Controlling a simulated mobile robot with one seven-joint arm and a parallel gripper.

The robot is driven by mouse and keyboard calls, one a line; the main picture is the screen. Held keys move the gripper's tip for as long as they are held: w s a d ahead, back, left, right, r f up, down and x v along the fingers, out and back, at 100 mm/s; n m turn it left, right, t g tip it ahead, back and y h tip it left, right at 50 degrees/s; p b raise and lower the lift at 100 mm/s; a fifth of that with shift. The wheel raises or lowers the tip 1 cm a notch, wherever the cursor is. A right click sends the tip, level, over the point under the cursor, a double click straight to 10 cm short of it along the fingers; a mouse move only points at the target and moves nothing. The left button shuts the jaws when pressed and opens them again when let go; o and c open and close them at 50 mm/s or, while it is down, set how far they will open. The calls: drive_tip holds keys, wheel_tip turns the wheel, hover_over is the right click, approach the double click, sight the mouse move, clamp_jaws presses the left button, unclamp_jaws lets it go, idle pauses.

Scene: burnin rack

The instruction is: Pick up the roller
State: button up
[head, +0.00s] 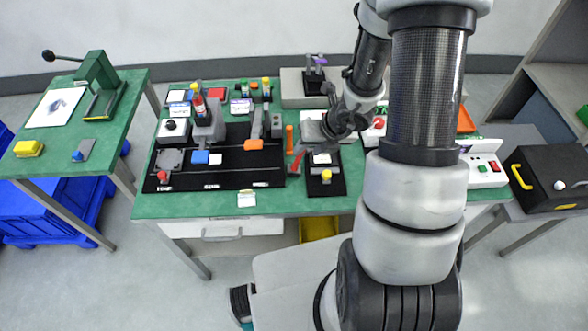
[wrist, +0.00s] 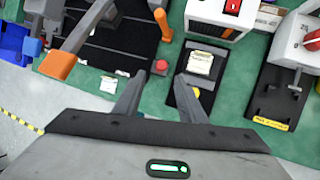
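In the wrist view my gripper (wrist: 161,78) is open, its two fingers apart with nothing between them, above the green table. I cannot tell for certain which thing is the roller. A short orange rod (wrist: 161,24) lies ahead of the fingers; the orange rod also shows in the head view (head: 290,137), right of the large black board. A red round-topped piece (wrist: 134,65) is beside the left fingertip. A small black board with a yellow knob (wrist: 195,92) lies by the right fingertip. In the head view my arm hides part of the table.
The large black board (head: 234,182) carries a blue handle (head: 200,157) and an orange handle (head: 253,144). A white box with a red switch (wrist: 218,18) stands ahead right. Bare green table (head: 285,203) runs along the front. A side table (head: 130,95) is left; a black case (head: 553,172) is right.

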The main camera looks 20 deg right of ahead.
sight(301, 156)
drive_tip(key=x, duration=0.4)
drive_tip(key=shift+w+f+b, duration=0.1)
drive_tip(key=shift+f+b, duration=0.1)
drive_tip(key=shift+b, duration=0.2)
drive_tip(key=x, duration=0.5)
drive_tip(key=shift+f, duration=0.15)
clamp_jaws()
